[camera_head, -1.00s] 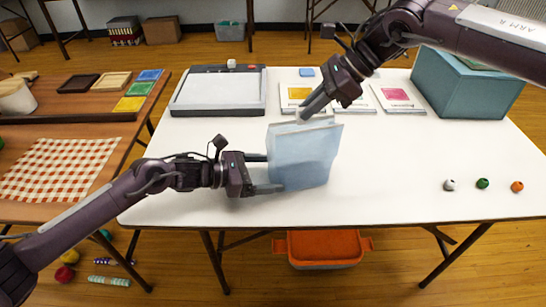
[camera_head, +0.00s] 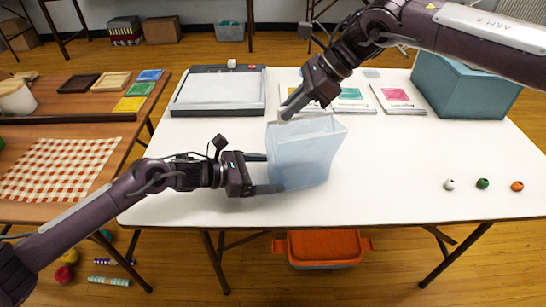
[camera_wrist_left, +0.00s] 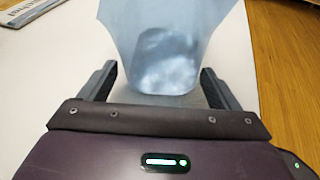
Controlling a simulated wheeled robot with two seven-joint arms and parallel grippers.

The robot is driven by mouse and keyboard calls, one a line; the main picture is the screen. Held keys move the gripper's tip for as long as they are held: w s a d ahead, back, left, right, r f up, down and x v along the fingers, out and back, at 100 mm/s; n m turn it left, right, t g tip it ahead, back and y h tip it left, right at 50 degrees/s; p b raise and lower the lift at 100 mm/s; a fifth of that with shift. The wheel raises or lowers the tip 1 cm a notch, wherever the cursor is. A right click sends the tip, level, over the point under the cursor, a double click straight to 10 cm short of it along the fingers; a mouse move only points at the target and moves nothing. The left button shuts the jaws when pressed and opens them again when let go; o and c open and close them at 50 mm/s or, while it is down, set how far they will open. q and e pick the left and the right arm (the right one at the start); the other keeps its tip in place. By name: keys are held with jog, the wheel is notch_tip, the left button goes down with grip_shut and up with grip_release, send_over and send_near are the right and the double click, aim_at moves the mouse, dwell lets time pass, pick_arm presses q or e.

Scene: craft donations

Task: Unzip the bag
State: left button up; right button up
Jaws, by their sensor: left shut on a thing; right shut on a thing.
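A pale blue bag (camera_head: 305,158) stands upright near the front middle of the white table (camera_head: 400,170). Its top edge shows a gap between the two walls toward the right. My left gripper (camera_head: 264,173) is closed on the bag's left side, one finger above the other in this view. In the left wrist view the bag (camera_wrist_left: 165,35) sits between the two fingers (camera_wrist_left: 158,88). My right gripper (camera_head: 288,112) points down at the bag's top left corner, shut at the zip line. The zip pull itself is hidden by the fingertips.
A grey paper trimmer (camera_head: 218,90) lies behind the bag. Cards (camera_head: 398,97) and a teal box (camera_head: 462,85) are at the back right. A white bead (camera_head: 449,185), a green bead (camera_head: 482,183) and an orange bead (camera_head: 517,186) lie at the right front.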

pick_arm(q)
jog(key=shift+s+d, duration=0.1)
jog(key=shift+d, duration=0.05)
pick_arm(e)
jog(key=shift+a+f, duration=0.1)
jog(key=shift+f, duration=0.15)
pick_arm(q)
jog(key=shift+c, duration=0.2)
pick_arm(e)
jog(key=o, duration=0.8)
jog(key=shift+r, duration=0.15)
jog(key=shift+c, duration=0.9)
notch_tip(320, 180, up, 7)
pick_arm(q)
jog(key=o, duration=0.7)
